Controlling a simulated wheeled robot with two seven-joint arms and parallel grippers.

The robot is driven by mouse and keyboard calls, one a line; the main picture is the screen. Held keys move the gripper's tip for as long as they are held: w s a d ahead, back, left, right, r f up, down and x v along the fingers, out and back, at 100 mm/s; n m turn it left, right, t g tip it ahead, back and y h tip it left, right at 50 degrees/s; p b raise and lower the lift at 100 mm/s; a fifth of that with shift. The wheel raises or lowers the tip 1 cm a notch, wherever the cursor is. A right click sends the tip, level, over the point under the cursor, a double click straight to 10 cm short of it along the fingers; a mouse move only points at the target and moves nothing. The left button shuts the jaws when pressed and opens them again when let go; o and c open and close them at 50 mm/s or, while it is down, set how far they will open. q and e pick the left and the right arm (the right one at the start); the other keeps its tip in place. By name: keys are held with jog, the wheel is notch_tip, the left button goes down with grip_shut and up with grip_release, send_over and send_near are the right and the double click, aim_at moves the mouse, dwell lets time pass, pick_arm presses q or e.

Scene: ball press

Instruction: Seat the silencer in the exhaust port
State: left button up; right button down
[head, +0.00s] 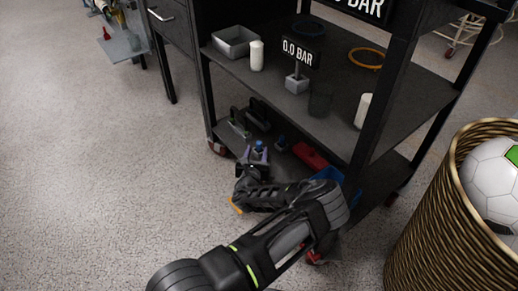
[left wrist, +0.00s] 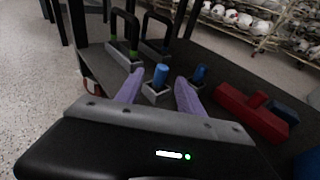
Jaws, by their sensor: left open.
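A blue cylinder (left wrist: 161,75) stands upright in a pale square block on the cart's lower shelf; it also shows in the head view (head: 259,147). A second blue cylinder (left wrist: 199,74) stands in a dark block just behind and to the right. Either may be the silencer; I cannot tell which, and no exhaust port is clearly recognisable. My left gripper (head: 258,155) reaches low over the lower shelf. Its two purple fingers (left wrist: 157,91) are open, on either side of the nearer blue cylinder, with visible gaps and nothing held. My right gripper is out of view.
A red block (left wrist: 250,112) lies to the right, near a blue bin (head: 328,174). The upper shelf (head: 340,120) is close above. A wicker basket of balls (head: 440,215) stands at right.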

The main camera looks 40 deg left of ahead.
aim_at(259, 147)
pick_arm(q)
jog(key=b+x, duration=0.1)
jog(key=x, duration=0.1)
jog(key=b+x, duration=0.1)
jog(key=x, duration=0.1)
jog(key=shift+w+f+b, duration=0.25)
jog(key=shift+b, duration=0.15)
jog(key=shift+w+a, duration=0.2)
jog(key=shift+w, duration=0.1)
grip_shut()
dwell(0.4)
